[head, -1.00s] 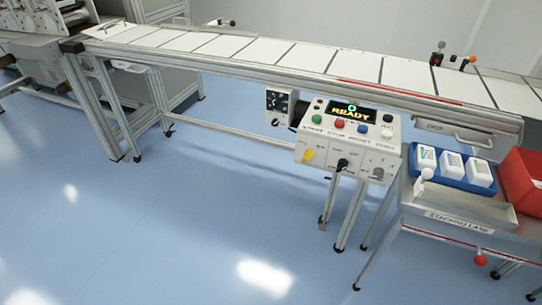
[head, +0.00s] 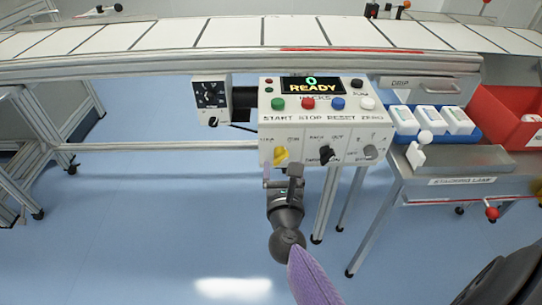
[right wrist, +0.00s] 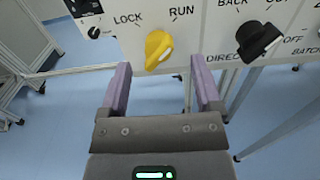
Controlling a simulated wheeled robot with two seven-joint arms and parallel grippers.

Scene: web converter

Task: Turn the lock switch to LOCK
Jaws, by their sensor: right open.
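The lock switch is a yellow knob (head: 280,154) at the lower left of the control box's front face. In the right wrist view the yellow knob (right wrist: 158,50) sits below the LOCK and RUN labels, its grip slanting to the upper right, toward RUN. My right gripper (head: 282,172) is open and empty just in front of and below the knob. In the right wrist view its two purple fingers (right wrist: 161,66) stand on either side of the knob's line, apart from it as far as I can tell. My left gripper is not in view.
A black direction knob (right wrist: 260,42) sits right of the yellow one, with a grey knob (head: 370,152) beyond. Coloured buttons (head: 308,103) and a READY display (head: 311,86) are above. The conveyor (head: 210,35) runs behind; a stacking table (head: 450,188) stands right.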

